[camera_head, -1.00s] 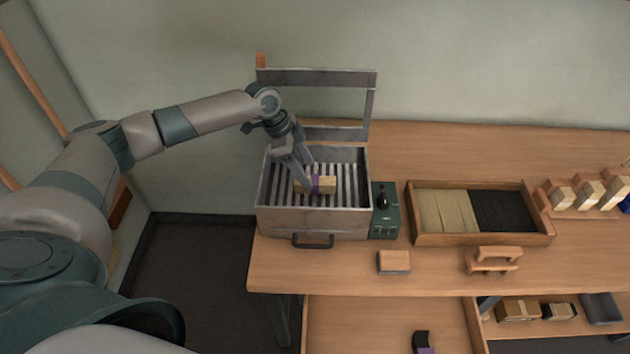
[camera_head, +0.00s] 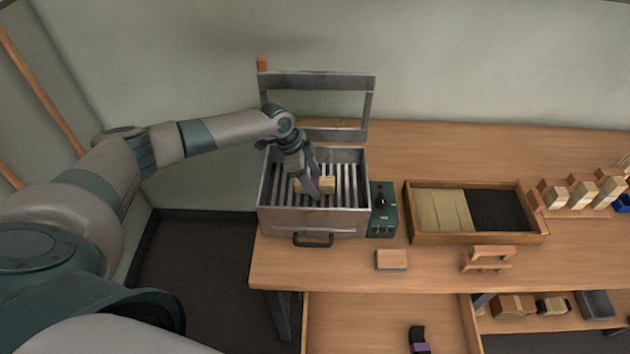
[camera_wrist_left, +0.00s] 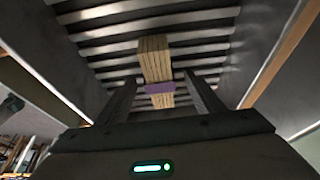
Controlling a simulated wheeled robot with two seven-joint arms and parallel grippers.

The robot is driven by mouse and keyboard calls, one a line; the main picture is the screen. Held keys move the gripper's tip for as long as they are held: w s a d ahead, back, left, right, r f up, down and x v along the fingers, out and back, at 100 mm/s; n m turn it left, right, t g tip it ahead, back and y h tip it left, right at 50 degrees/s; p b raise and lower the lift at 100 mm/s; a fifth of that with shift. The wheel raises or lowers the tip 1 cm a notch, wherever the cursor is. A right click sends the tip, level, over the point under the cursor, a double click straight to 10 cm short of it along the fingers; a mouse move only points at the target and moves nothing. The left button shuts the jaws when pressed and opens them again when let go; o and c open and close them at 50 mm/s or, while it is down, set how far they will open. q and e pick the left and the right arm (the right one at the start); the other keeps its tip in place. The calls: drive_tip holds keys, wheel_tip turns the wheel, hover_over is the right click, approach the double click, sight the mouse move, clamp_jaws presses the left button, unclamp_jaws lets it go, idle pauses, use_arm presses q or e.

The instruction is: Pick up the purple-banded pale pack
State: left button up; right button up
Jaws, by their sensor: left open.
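The purple-banded pale pack (camera_head: 327,186) lies on the slatted rack inside the grey metal box (camera_head: 312,222). In the left wrist view the pale pack (camera_wrist_left: 154,58) lies across the slats, with its purple band between my fingers. My left gripper (camera_head: 316,190) is open and reaches down into the box over the pack, one finger on either side of it. Its fingers also show in the left wrist view (camera_wrist_left: 160,98), with gaps between them and the pack. In the head view the fingers hide part of the pack and band. My right gripper is not in view.
The box's framed lid (camera_head: 318,78) stands open at the back. A green control unit (camera_head: 383,210) is at the box's right side. A small block (camera_head: 391,260) lies in front on the table (camera_head: 340,277).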

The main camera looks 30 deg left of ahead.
use_arm(q)
drive_tip(key=shift+f, duration=0.25)
drive_tip(key=shift+f, duration=0.1)
idle(0.6)
drive_tip(key=c, duration=1.2)
